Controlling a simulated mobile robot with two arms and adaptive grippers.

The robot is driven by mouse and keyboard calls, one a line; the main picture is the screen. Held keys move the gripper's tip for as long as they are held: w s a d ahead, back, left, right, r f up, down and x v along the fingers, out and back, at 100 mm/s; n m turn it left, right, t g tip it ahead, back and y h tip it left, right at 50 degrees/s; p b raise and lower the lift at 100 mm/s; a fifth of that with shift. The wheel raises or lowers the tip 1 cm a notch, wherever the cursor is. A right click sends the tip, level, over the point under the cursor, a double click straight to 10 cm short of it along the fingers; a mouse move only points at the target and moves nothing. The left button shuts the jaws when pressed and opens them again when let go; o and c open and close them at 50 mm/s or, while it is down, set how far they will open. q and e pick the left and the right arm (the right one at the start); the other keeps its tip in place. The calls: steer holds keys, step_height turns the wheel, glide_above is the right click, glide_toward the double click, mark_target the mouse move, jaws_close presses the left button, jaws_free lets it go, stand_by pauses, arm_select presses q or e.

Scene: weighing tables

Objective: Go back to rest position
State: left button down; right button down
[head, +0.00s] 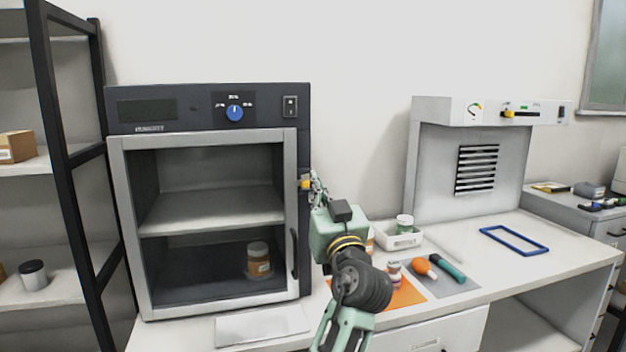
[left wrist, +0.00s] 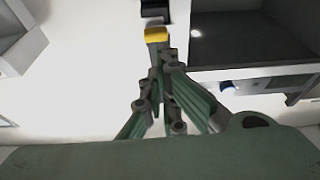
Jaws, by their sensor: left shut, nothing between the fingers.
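My left gripper (head: 317,186) is raised at the right side of the dark cabinet (head: 180,113). Its fingers are shut and empty. A small yellow part (head: 305,183) on the cabinet's side is right by the fingertips; it also shows in the left wrist view (left wrist: 157,34), just beyond the fingertips (left wrist: 160,55). I cannot tell whether they touch it. The cabinet's silver-framed door looks shut, and a jar with an orange label (head: 258,262) stands inside on the lower level. My right gripper is not in view.
My left arm reaches over the white bench (head: 465,265). Black shelving (head: 70,150) stands left.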

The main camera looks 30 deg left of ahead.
arm_select(q)
steer(key=v, duration=0.7)
steer(key=shift+r, duration=0.35)
